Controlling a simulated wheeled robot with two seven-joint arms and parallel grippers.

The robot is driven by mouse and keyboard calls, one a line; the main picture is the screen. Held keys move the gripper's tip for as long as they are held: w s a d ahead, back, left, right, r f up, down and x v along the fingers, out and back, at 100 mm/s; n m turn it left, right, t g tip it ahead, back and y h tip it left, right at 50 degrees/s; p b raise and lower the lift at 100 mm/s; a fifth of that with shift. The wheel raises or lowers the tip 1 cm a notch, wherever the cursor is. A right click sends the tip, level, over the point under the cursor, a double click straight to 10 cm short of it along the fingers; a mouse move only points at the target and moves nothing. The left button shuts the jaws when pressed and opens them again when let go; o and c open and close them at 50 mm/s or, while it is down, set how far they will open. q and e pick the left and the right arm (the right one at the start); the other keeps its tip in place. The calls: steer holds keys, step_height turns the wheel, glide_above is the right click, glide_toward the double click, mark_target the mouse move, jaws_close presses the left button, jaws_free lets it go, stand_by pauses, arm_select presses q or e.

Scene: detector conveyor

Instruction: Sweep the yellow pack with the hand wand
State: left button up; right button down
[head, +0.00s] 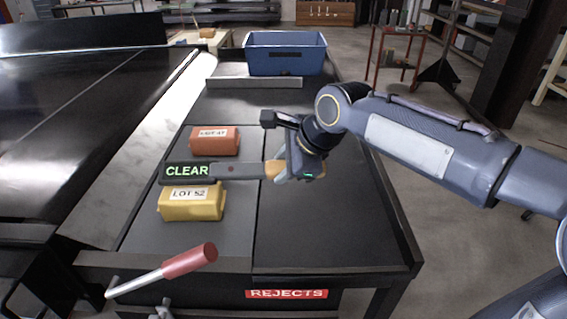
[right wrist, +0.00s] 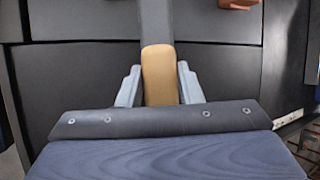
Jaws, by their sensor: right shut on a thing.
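The yellow pack (head: 192,205), labelled LOT 52, lies on the dark tabletop at the near left in the head view. The hand wand (head: 235,170) is a dark bar with a tan handle; its screen reads CLEAR in green. Its screen end lies over the far edge of the yellow pack in the picture; I cannot tell whether they touch. My right gripper (head: 285,170) is shut on the wand's tan handle, which also shows between the fingers in the right wrist view (right wrist: 160,78). My left gripper is not in view.
An orange-brown pack (head: 214,140) labelled LOT 47 lies just beyond the wand. A blue bin (head: 285,54) stands at the far end. A red-handled lever (head: 190,262) and a REJECTS label (head: 287,294) are at the near edge. The tabletop's right half is clear.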

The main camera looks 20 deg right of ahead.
steer(key=shift+s+a, duration=0.25)
steer(key=shift+s, duration=0.9)
stand_by(4.0)
step_height(320, 180, up, 6)
steer(key=p, duration=0.5)
stand_by(0.3)
